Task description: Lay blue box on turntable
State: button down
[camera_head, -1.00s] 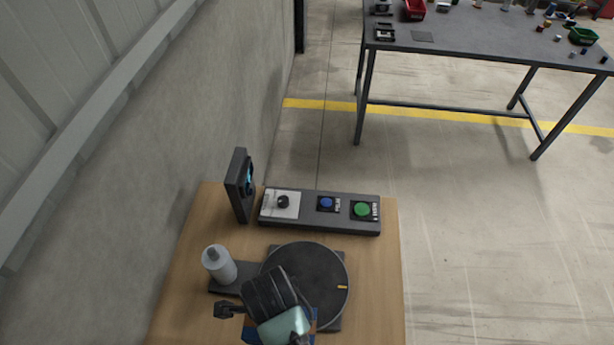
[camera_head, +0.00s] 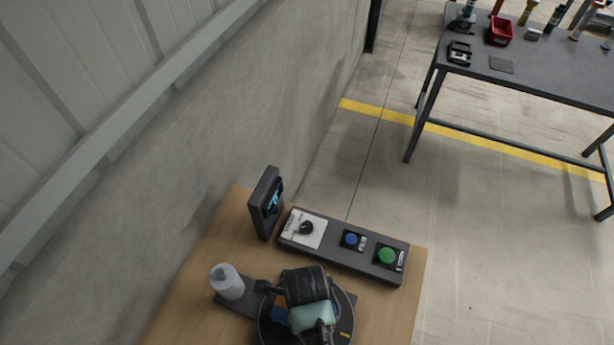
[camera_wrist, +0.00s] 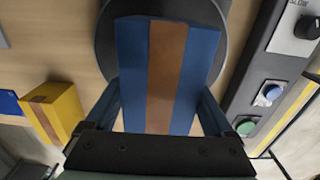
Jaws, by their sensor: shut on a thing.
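The blue box (camera_wrist: 190,60), blue with a brown stripe along its middle, is between the fingers of my gripper (camera_wrist: 160,110) in the wrist view. My gripper is shut on it. The black round turntable (camera_wrist: 104,45) lies behind the box in the wrist view.
A yellow box (camera_wrist: 55,108) shows in the wrist view. A grey workbench (camera_head: 540,75) stands far right.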

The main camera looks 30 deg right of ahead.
jog(key=shift+w+d+f, duration=0.1)
jog(key=shift+f, duration=2.05)
jog(key=shift+f, duration=0.15)
grip_release()
